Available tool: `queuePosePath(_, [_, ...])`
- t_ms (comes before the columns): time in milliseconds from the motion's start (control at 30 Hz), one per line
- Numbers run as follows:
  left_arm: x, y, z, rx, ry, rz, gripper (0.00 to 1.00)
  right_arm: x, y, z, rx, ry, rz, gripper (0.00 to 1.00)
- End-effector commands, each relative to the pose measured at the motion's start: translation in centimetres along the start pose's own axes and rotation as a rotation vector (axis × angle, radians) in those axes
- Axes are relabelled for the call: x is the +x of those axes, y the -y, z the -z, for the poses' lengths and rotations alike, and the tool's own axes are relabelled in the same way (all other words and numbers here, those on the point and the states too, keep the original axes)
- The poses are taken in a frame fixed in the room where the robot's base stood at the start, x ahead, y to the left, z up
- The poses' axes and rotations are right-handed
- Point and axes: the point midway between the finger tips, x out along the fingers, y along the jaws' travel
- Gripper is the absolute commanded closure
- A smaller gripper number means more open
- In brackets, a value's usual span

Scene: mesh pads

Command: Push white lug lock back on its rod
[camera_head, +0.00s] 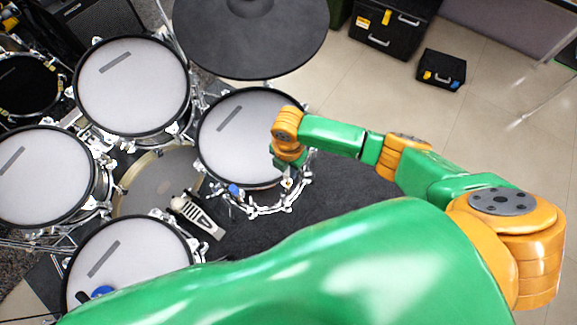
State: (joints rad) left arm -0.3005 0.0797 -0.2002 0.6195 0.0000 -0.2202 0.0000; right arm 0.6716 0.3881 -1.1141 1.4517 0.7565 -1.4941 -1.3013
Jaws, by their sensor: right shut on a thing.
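My right gripper (287,181) is at the lower right rim of the right-hand drum (235,135), pointing down beside the chrome rods and white lug pieces along that rim. It is shut on a small white piece, seemingly the white lug lock; the wrist and the small size hide most of it. How far the lock sits along its rod cannot be told. Other white lug pieces (252,209) show along the drum's lower edge. My left gripper is not in view.
Several more pale drum pads (132,85) stand to the left, with a dark cymbal (250,35) behind. Black cases (442,70) are at back right. My large green link covers the bottom.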

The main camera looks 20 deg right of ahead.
Motion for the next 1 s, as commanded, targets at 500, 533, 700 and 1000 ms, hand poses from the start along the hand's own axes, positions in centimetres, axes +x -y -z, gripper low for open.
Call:
queuePosePath(500, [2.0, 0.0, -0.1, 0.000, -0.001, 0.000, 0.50, 3.1, 0.0, 0.1, 0.000, -0.001, 0.001, 1.00])
queuePosePath(533, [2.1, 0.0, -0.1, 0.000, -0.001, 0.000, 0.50, 3.2, 0.0, 0.1, 0.000, -0.001, 0.001, 1.00])
queuePosePath(700, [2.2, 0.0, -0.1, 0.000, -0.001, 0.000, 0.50, 3.5, 0.0, 0.1, 0.000, -0.001, 0.001, 1.00])
queuePosePath(1000, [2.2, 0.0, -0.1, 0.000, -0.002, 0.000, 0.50, 3.5, 0.0, 0.1, 0.000, -0.001, 0.001, 0.43])
